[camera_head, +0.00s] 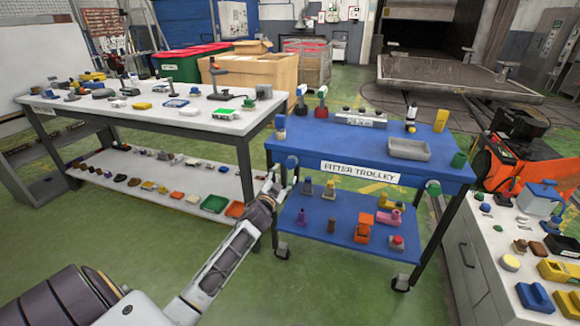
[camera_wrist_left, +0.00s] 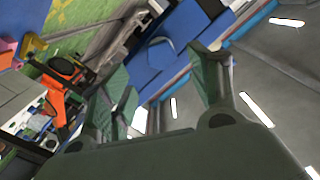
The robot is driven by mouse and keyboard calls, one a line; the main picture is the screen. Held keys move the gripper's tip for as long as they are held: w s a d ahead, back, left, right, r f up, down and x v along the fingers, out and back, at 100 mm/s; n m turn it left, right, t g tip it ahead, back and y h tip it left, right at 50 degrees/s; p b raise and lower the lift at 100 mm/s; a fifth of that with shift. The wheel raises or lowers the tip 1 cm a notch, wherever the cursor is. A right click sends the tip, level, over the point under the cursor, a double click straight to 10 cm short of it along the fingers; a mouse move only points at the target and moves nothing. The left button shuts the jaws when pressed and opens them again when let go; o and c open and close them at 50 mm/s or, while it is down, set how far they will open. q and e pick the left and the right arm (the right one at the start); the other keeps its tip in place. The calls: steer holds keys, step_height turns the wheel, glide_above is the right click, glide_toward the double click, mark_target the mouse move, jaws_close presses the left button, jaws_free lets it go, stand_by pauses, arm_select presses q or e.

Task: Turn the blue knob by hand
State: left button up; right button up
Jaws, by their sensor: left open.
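The blue knob (camera_head: 291,161) sits on the front left of the blue trolley (camera_head: 300,142), just below its top edge. In the left wrist view the knob (camera_wrist_left: 160,53) is a many-sided blue disc beyond the fingertips. My left gripper (camera_head: 283,176) is just below and in front of the knob in the head view. In the left wrist view my left gripper (camera_wrist_left: 168,88) has its two green-padded fingers spread apart, with nothing between them. The knob appears ahead of the gap; contact cannot be told. My right gripper is not in view.
A green knob (camera_head: 433,187) is at the trolley's front right. The lower shelf (camera_head: 338,232) holds several small items. A white table (camera_head: 60,102) with tools stands at left, and a white cabinet (camera_head: 462,252) at right. Green floor (camera_head: 130,255) is open in front.

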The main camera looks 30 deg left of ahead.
mark_target(289, 166)
arm_select(q)
steer(key=shift+b+x, duration=0.6)
steer(key=shift+x, duration=3.8)
steer(key=shift+w+a+b, duration=0.2)
steer(key=shift+w+b, duration=0.1)
steer(key=shift+w, duration=0.1)
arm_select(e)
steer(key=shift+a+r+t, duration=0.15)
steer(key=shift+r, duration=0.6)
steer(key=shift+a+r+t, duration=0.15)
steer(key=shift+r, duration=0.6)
arm_select(q)
steer(key=c, duration=0.7)
steer(key=shift+c, duration=0.9)
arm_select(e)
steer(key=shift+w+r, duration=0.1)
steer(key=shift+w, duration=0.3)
